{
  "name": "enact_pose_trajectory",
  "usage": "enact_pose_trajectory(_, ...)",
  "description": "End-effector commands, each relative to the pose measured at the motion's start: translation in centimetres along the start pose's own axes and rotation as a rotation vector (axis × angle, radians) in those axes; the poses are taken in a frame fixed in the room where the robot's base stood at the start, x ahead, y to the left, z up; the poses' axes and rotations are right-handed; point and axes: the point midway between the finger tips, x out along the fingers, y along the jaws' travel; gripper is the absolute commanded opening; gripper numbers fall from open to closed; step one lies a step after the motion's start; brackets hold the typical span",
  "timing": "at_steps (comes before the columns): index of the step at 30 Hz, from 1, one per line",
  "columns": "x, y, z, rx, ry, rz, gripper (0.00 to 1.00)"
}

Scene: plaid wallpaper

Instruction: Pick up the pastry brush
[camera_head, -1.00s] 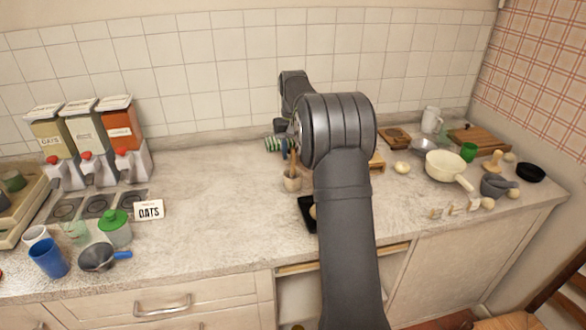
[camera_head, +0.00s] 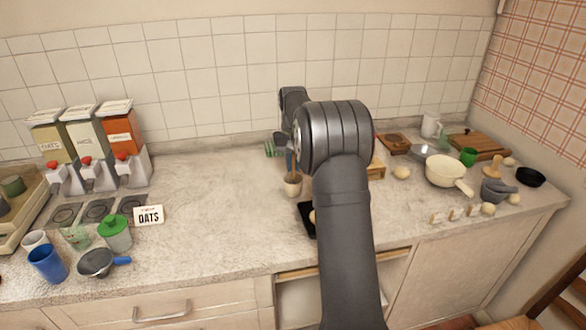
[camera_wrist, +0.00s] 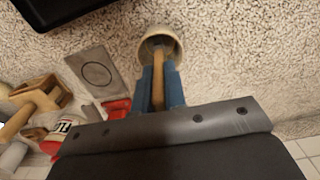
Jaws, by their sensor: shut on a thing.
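A small pale crock (camera_head: 292,188) stands on the counter just left of my arm. In the wrist view it shows as a round cup (camera_wrist: 163,37) with a wooden handle standing in it. That handle, which I take to be the pastry brush (camera_wrist: 158,77), has its far end inside the crock, hidden from view. The blue fingers of my gripper (camera_wrist: 158,90) are shut on the handle, one on each side, close to the crock's rim. In the head view my gripper (camera_head: 290,162) is just above the crock, partly hidden by my arm.
A dark tray (camera_head: 306,218) lies in front of the crock, partly behind my arm. A green item (camera_head: 269,149) is behind it. A pan (camera_head: 446,170), boards and eggs crowd the right. Dispensers and cups fill the left. The counter left of the crock is clear.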

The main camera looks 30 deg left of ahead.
Motion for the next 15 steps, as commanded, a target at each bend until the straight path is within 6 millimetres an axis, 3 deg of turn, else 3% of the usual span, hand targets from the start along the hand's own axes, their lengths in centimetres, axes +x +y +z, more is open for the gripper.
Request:
enact_pose_trajectory(5,-1.2,0.0,0.0,0.0,0.002,0.0,0.0)
enact_pose_trajectory(11,-4.5,0.0,0.0,0.0,0.003,0.0,0.0)
enact_pose_trajectory(15,-6.1,2.8,2.0,0.004,0.002,0.0,0.0)
